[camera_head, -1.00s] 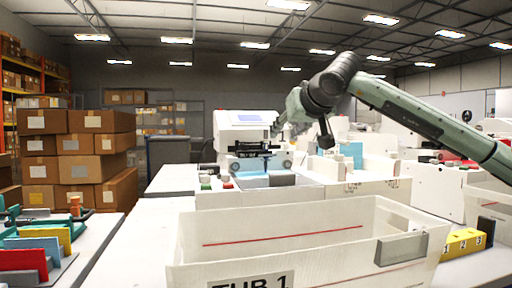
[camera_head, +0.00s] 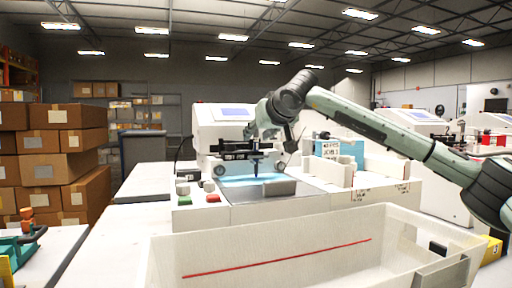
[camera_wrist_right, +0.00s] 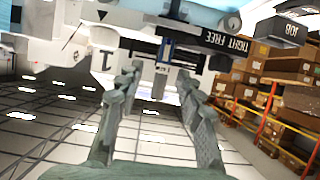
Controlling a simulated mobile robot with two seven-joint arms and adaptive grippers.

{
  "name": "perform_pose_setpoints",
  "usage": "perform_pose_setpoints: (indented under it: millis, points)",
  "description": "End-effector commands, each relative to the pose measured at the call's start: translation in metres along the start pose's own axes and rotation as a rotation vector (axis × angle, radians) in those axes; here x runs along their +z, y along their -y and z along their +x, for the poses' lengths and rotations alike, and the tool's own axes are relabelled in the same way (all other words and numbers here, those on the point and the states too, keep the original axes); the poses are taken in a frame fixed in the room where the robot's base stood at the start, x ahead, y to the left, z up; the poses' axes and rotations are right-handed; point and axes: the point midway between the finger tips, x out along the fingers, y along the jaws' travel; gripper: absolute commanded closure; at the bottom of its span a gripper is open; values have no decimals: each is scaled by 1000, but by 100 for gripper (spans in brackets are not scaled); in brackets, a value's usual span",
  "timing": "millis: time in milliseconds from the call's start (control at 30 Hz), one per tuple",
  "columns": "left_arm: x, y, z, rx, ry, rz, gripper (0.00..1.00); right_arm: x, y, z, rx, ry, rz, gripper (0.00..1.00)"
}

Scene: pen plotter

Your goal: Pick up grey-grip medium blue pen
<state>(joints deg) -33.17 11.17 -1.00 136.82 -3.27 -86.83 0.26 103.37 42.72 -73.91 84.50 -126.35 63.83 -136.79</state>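The pen plotter (camera_head: 222,120) stands at mid-left in the head view. A slim dark pen (camera_head: 256,166) hangs upright at its carriage (camera_head: 234,155). My left gripper is in neither view.
A white tub (camera_head: 330,235) with a red line fills the foreground. Red and green buttons (camera_head: 198,194) sit on the plotter's front. White blocks and a blue board (camera_head: 340,150) stand right of it. Stacked cartons (camera_head: 60,150) are at left. The carriage label strip (camera_wrist_right: 225,43) is close to my fingers.

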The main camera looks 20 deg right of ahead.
Motion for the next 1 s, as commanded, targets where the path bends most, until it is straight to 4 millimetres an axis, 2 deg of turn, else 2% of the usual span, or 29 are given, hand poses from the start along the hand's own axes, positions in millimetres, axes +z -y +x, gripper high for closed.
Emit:
perform_pose_setpoints:
  millis: [133,367,700,1000]
  points:
    - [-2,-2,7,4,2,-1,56,-1,1,14,-1,0,0,63]
    - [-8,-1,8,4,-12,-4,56,0,0,16,-1,-1,0,63]
    - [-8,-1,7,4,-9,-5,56,-1,0,16,-1,-1,0,100]
    - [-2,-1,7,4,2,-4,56,-2,0,15,-1,-2,0,100]
